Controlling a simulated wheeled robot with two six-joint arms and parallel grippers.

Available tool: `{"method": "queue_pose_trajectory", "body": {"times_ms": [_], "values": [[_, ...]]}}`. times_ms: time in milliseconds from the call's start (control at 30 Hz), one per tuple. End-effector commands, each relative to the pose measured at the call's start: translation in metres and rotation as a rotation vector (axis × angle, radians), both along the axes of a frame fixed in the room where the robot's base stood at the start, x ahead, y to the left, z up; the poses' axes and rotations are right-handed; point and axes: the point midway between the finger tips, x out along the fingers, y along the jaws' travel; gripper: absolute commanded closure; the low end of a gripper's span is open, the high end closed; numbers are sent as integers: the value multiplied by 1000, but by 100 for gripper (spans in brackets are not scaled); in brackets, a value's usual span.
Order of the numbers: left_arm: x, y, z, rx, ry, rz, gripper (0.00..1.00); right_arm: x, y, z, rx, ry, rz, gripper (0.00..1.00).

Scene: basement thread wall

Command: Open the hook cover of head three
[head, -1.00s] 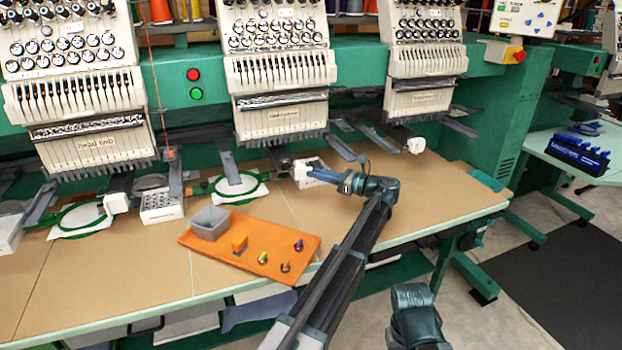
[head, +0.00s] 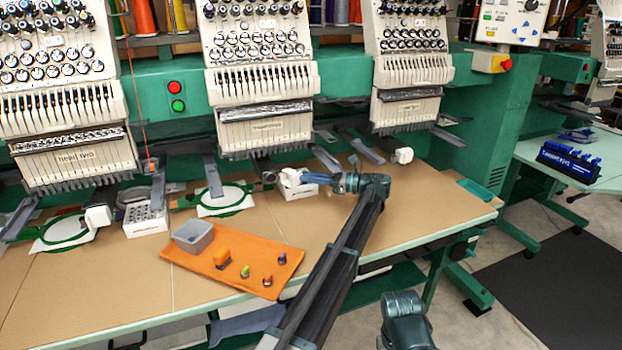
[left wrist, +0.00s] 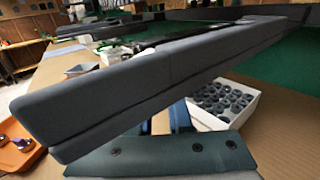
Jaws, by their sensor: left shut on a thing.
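The hook cover of head three is a small white block (head: 290,177) under the middle sewing head (head: 265,128), at the front of its hook arm. My left gripper (head: 305,180) reaches in from the right, level with the block, and is shut on it. The arm and fingers hide part of the cover. In the left wrist view, the gripper's blue fingers (left wrist: 181,118) run under a broad grey bar (left wrist: 150,80), which hides the fingertips and the cover.
A white bobbin box (head: 303,192) sits just below the gripper; it also shows in the left wrist view (left wrist: 232,107). A green hoop (head: 222,209) lies to the left. An orange mat (head: 215,272) with a grey bin (head: 193,236) lies in front.

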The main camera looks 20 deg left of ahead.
Motion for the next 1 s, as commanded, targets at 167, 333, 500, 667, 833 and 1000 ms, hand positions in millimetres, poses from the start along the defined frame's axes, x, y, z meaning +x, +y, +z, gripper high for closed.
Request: {"method": "queue_pose_trajectory", "body": {"times_ms": [167,333,500,667,833,1000], "values": [[-2,12,1,4,-1,22,100,0,0,0,0,0,0,100],[-2,12,1,3,-1,22,100,0,0,0,0,0,0,100],[-2,12,1,3,-1,21,74,0,0,0,0,0,0,100],[-2,12,1,2,-1,23,62,0,0,0,0,0,0,100],[-3,12,1,2,0,23,62,0,0,0,0,0,0,100],[-3,12,0,1,0,23,62,0,0,0,0,0,0,100]]}}
